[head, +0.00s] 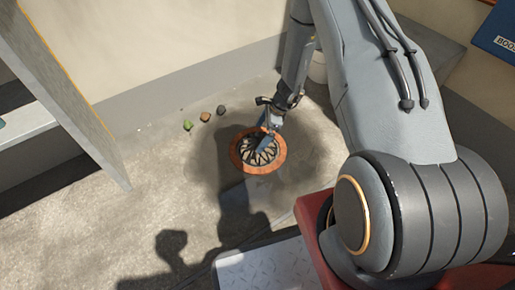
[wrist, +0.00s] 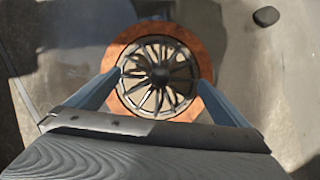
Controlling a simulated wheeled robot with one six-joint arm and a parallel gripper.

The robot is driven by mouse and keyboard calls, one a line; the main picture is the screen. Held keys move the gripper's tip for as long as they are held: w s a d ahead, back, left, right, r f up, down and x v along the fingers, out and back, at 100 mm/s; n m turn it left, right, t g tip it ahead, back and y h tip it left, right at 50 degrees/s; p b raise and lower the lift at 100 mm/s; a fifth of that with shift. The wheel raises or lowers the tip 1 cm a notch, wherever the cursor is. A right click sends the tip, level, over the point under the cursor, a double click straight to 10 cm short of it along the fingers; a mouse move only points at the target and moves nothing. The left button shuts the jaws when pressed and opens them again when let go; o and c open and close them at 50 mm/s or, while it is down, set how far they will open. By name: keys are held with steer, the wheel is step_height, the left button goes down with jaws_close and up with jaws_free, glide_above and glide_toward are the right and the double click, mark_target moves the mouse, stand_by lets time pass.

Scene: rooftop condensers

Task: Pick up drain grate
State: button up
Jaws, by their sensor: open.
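The drain grate (head: 262,152) is a round dark spoked disc set inside an orange-brown ring (head: 239,160) on the floor. In the wrist view the grate (wrist: 150,88) shows its spokes and dark central hub, with the ring (wrist: 207,55) around it. My gripper (head: 265,138) is over the grate in the head view and hides part of it. In the wrist view my gripper's two blue-grey fingers (wrist: 159,90) stand apart, one at each side of the grate. Nothing is held between them. I cannot tell whether the fingertips touch the grate.
Several small stones lie behind the ring, among them a green one (head: 187,125) and a brown one (head: 205,116). A grey upright panel (head: 65,80) stands at left. A pale bucket-like object (head: 318,68) is by the wall. Bare floor lies left of the ring.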

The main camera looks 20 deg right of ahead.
mark_target(258, 142)
steer(key=b+x, duration=0.1)
steer(key=x, duration=0.2)
steer(key=shift+a, duration=0.1)
steer(key=c, duration=1.7)
steer(key=shift+o, duration=0.2)
steer(key=shift+r, duration=0.1)
